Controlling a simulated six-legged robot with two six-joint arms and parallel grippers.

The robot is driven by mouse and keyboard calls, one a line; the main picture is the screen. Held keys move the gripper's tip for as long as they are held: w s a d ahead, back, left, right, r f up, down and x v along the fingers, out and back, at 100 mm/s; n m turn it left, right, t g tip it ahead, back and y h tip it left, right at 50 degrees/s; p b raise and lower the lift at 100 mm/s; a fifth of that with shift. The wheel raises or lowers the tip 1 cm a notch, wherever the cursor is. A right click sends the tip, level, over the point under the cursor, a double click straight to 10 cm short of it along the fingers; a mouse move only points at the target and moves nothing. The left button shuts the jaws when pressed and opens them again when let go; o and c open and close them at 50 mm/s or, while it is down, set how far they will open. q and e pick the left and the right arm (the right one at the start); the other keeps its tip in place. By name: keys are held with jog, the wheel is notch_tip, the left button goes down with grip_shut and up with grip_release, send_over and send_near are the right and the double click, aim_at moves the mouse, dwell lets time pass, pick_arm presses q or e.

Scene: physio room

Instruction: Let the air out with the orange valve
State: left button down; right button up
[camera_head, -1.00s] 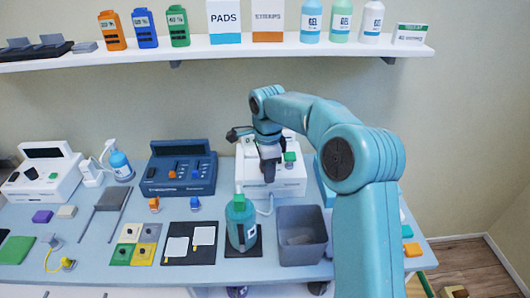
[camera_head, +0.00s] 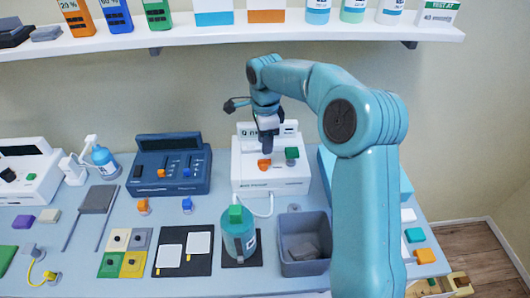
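A white device (camera_head: 243,181) stands at the back of the table, with an orange knob-like part (camera_head: 264,164) and a green one (camera_head: 292,153) on its top. The orange part looks like the valve, though a small orange fitting (camera_head: 144,206) also sits on the table to the left. My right gripper (camera_head: 267,150) points down over the white device, its dark tip just above and behind the orange part in the picture. I cannot tell whether they touch or whether the fingers are apart. My arm hides part of the device's display. My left gripper is out of view.
A teal bottle (camera_head: 239,243) on a dark mat and a grey bin (camera_head: 303,260) stand in front of the device. A blue console (camera_head: 165,184) is to its left. A loaded shelf (camera_head: 230,36) runs above the arm.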

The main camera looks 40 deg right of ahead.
aim_at(263, 160)
jog(key=f, duration=0.4)
jog(key=f+p, duration=0.1)
jog(key=f, duration=0.1)
jog(key=shift+w+a, duration=0.3)
jog(key=shift+s+d+f, duration=0.15)
jog(key=shift+s+f, duration=0.25)
jog(key=shift+w+f, duration=0.15)
jog(key=shift+w, duration=0.15)
jog(key=shift+c, duration=0.6)
jog(key=shift+w+f, duration=0.1)
jog(key=c, duration=0.5)
grip_shut()
